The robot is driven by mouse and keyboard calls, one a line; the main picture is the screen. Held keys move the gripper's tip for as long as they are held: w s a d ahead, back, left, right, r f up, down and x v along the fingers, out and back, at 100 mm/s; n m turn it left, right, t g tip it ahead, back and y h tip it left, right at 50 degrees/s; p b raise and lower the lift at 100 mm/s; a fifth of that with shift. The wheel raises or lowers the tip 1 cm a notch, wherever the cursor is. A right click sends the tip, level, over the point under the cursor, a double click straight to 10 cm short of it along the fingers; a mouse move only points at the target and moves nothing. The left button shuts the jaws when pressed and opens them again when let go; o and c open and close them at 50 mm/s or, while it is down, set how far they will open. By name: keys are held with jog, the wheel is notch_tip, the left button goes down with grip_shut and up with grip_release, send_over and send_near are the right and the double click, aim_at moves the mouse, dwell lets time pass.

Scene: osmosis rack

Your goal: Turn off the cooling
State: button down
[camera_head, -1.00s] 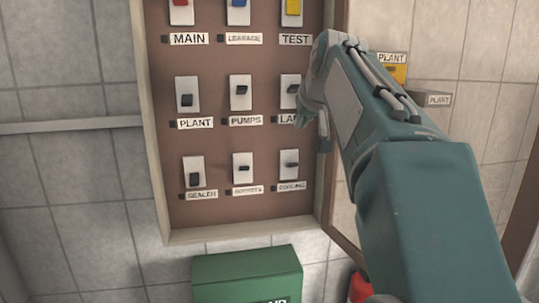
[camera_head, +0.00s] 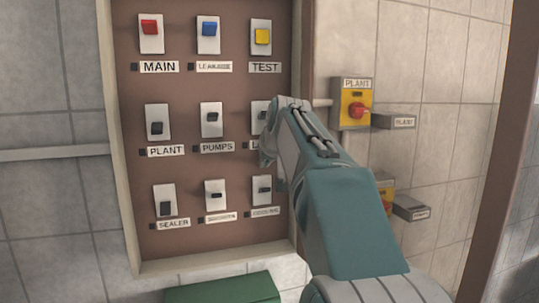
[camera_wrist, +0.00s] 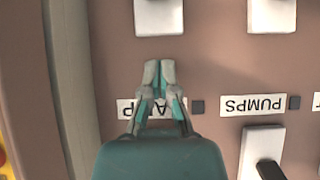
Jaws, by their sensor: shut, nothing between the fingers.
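The cooling switch (camera_head: 262,188) is a white plate with a small dark lever, at the right end of the panel's bottom row. Its lever sticks out near mid-plate; I cannot tell its setting. The cooling label (camera_head: 263,211) is just below it. My gripper (camera_wrist: 159,73) is shut and empty, in front of the label of the switch above cooling. The wrist view is upside down; a white plate (camera_wrist: 158,14), which appears to be the cooling switch, is cut off beyond the fingertips. In the head view my arm partly covers the switch and label above cooling.
The brown panel (camera_head: 188,176) holds neighbouring switches, including pumps (camera_head: 211,117) and sealer (camera_head: 166,200). Its pale frame (camera_head: 122,185) stands proud on the left. A yellow box with a red knob (camera_head: 357,109) is on the wall at right. A green box (camera_head: 222,291) is below.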

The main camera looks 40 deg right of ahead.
aim_at(262, 186)
notch_tip(262, 186, down, 3)
jog(key=shift+s+r, duration=0.1)
jog(key=shift+s, duration=0.05)
jog(key=shift+s+a+f, duration=0.15)
jog(key=shift+s+f, duration=0.15)
jog(key=shift+f, duration=0.4)
jog(key=shift+s+a+f+t+h, duration=0.1)
jog(key=shift+s+f+t+h, duration=0.15)
jog(key=shift+t, duration=0.35)
jog(key=shift+s+f+t+h, duration=0.15)
jog(key=shift+s+f+t, duration=0.1)
jog(key=shift+t, duration=0.35)
jog(key=shift+s+a+f, duration=0.1)
jog(key=shift+s+f, duration=0.1)
jog(key=shift+f, duration=0.3)
jog(key=shift+s+a+f, duration=0.1)
jog(key=shift+s+f, duration=0.1)
jog(key=shift+f, duration=0.3)
jog(key=shift+r, duration=0.2)
